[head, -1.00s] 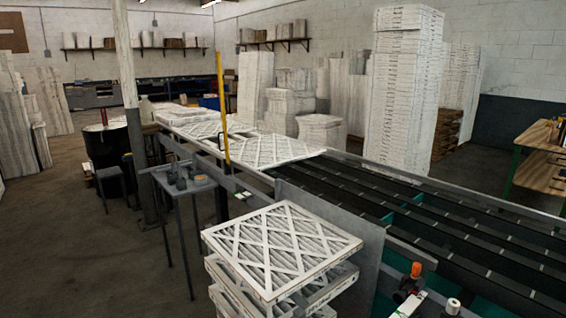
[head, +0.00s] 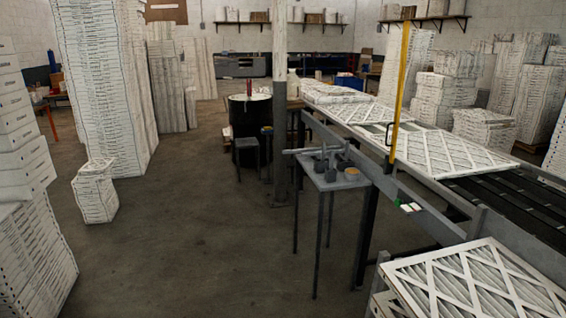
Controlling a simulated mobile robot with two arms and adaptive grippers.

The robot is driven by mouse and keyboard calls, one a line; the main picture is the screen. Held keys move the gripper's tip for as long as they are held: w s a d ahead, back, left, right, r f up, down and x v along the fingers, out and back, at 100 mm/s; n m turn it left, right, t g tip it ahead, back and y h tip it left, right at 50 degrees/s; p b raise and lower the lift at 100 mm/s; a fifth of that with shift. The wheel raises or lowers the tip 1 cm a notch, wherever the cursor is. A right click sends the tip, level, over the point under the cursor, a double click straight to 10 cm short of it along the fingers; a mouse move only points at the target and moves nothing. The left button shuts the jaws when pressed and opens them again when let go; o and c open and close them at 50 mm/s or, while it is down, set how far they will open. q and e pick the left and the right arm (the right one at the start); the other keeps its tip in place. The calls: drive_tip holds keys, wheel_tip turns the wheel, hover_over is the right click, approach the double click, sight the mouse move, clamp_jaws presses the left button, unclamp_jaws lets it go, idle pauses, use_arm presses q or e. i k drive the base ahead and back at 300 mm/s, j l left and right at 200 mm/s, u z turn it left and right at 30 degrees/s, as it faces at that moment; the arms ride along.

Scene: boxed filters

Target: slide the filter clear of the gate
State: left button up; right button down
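A white framed filter (head: 452,152) with a diamond lattice lies flat on the conveyor at the right, just past a yellow upright post (head: 399,85) at the conveyor's near side. More filters lie on the belt behind it, and I cannot tell whether their edges overlap. I cannot tell for certain which part is the gate; the yellow post has a small dark handle on it. Another lattice filter (head: 478,285) tops a stack at the bottom right. Neither of my grippers shows in the head view.
A small grey table (head: 325,180) with dark parts on it stands beside the conveyor (head: 480,195). A pillar (head: 280,100) and a black drum (head: 250,120) stand behind it. Stacks of boxed filters (head: 105,90) line the left. The concrete floor (head: 190,230) between is clear.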

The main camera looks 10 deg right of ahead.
sight(439, 154)
drive_tip(key=i+j, duration=0.15)
drive_tip(key=i, duration=0.6)
drive_tip(key=i+j+u, duration=0.1)
drive_tip(key=i, duration=0.65)
